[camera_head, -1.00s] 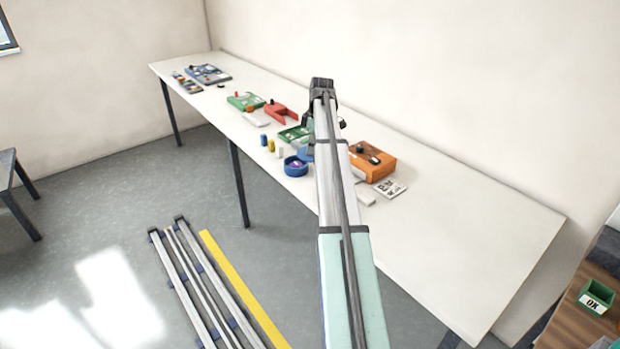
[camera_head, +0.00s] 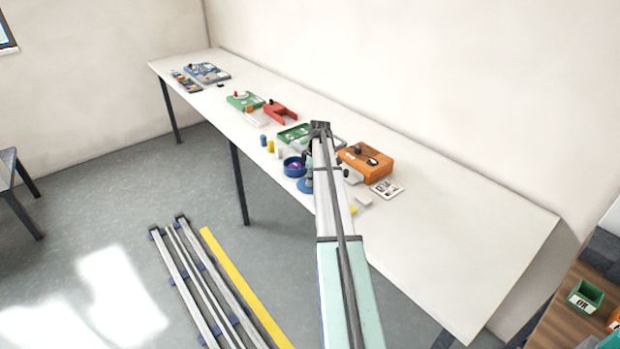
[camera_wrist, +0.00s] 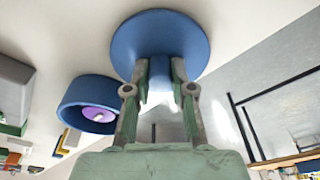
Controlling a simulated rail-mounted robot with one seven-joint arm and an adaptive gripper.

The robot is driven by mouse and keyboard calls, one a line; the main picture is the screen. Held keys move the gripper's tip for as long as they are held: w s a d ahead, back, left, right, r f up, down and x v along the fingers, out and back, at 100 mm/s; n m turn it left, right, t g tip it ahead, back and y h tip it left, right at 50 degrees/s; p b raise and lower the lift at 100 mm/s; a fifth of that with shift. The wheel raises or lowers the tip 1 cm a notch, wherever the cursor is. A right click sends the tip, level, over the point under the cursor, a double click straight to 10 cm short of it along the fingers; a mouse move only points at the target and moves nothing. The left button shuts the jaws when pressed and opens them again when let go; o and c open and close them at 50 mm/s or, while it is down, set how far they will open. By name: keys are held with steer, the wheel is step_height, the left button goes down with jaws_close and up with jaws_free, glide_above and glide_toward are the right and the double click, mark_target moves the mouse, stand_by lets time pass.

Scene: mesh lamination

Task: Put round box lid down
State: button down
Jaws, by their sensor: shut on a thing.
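The round blue lid (camera_wrist: 160,35) fills the top middle of the wrist view. My gripper (camera_wrist: 160,78) is shut on the knob or grip part at its centre. In the head view the lid (camera_head: 304,186) shows partly beside my arm, low at the table's front side. The round blue box (camera_wrist: 88,100) stands open next to it, with a purple disc inside; it also shows in the head view (camera_head: 293,168). The lid is beside the box, not on it. I cannot tell whether the lid touches the table.
The long white table (camera_head: 460,235) is bare toward the right. An orange device (camera_head: 365,160), a printed card (camera_head: 387,189) and a green tray (camera_head: 295,133) lie near my arm. Small cylinders (camera_head: 270,146) stand left of the box.

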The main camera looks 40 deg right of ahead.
steer(key=shift+f, duration=0.2)
steer(key=c, duration=1)
jaws_free()
steer(key=shift+r, duration=0.1)
step_height(320, 180, up, 12)
steer(key=s+d+b, duration=0.1)
steer(key=b, duration=0.3)
steer(key=shift+s+d, duration=0.15)
